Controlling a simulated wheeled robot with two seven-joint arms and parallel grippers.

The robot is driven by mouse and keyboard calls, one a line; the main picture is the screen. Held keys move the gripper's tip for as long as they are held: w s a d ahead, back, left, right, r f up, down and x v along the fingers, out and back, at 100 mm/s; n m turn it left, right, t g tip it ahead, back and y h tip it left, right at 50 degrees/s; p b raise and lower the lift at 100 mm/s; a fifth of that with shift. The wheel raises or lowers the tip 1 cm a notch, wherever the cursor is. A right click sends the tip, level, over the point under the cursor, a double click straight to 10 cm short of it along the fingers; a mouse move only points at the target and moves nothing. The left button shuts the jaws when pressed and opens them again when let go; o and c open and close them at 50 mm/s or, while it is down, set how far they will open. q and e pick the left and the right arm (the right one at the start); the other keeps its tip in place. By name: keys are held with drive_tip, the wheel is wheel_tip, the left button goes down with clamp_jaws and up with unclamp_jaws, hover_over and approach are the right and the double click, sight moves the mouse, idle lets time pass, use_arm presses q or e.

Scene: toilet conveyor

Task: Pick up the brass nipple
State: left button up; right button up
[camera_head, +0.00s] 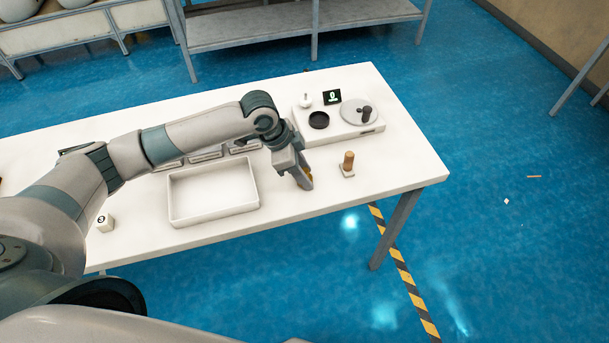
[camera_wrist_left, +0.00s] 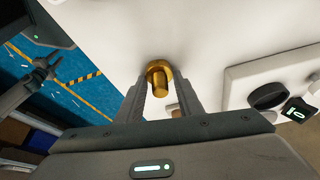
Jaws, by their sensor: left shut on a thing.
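The brass nipple (camera_wrist_left: 158,80) is a golden, stepped round piece. In the left wrist view it sits between the two fingertips of my left gripper (camera_wrist_left: 160,90), which is shut on it. In the head view my left gripper (camera_head: 303,181) points down over the white table, right of the white tray. Only a small golden bit of the nipple (camera_head: 310,177) shows there; the fingers hide the rest. At the left of the wrist view, a dark grey gripper (camera_wrist_left: 46,68) that looks like my right one hangs over the floor, too small to judge.
An empty white tray (camera_head: 213,210) lies left of the gripper. A brown-handled tool on a small base (camera_head: 348,161) stands close to its right. Behind is a white device (camera_head: 340,126) with a black ring, display and grey disc. The table's front right corner is bare.

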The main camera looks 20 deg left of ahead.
use_arm(q)
drive_tip(key=shift+r, duration=0.1)
drive_tip(key=shift+r+b, duration=0.4)
drive_tip(key=shift+r, duration=0.15)
wheel_tip(320, 180, up, 3)
drive_tip(key=shift+w+f+b, duration=0.1)
drive_tip(key=shift+f+b, duration=0.1)
drive_tip(key=shift+b, duration=0.35)
drive_tip(key=s+d+r+b, duration=0.2)
drive_tip(key=s+d+r, duration=0.5)
drive_tip(key=s+d, duration=0.1)
drive_tip(key=shift+s, duration=0.35)
drive_tip(key=shift+a, duration=0.1)
